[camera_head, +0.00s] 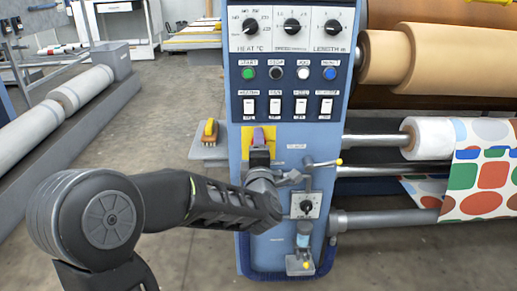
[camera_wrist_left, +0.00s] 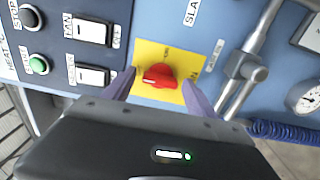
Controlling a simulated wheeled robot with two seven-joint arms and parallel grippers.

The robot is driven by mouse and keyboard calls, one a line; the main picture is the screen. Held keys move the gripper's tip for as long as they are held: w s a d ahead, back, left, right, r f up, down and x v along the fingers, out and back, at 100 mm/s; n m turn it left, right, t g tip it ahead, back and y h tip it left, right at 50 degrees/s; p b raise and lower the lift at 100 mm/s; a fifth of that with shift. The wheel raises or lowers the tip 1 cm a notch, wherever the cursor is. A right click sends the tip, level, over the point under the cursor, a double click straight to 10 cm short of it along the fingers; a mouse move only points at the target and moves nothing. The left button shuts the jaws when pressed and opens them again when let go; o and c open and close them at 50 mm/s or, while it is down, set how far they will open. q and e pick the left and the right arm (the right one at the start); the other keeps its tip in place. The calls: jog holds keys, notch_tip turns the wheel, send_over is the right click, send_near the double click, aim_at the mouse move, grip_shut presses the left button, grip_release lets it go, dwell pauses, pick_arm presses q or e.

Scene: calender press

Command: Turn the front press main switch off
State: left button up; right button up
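The main switch is a red rotary knob (camera_wrist_left: 160,76) on a yellow plate (camera_wrist_left: 150,52) in the left wrist view. In the head view the yellow plate (camera_head: 247,134) shows on the front of the blue press panel, and my gripper hides the knob. My left gripper (camera_head: 260,134) is in front of the plate. In the left wrist view its purple fingers (camera_wrist_left: 157,86) are open, one on each side of the knob, with gaps between. I cannot tell whether the tips reach past the knob's face. The knob's exact setting is unclear. My right gripper is in neither view.
Above the plate are white rocker switches (camera_head: 275,106), round buttons (camera_head: 276,73) and dials (camera_head: 291,26). Rollers (camera_head: 380,141) extend right. Open floor lies left.

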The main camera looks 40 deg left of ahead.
pick_arm(q)
jog(key=shift+s+d, duration=0.1)
jog(key=p+v, duration=0.2)
jog(key=v, duration=0.5)
jog(key=shift+s+d, duration=0.2)
dwell(0.5)
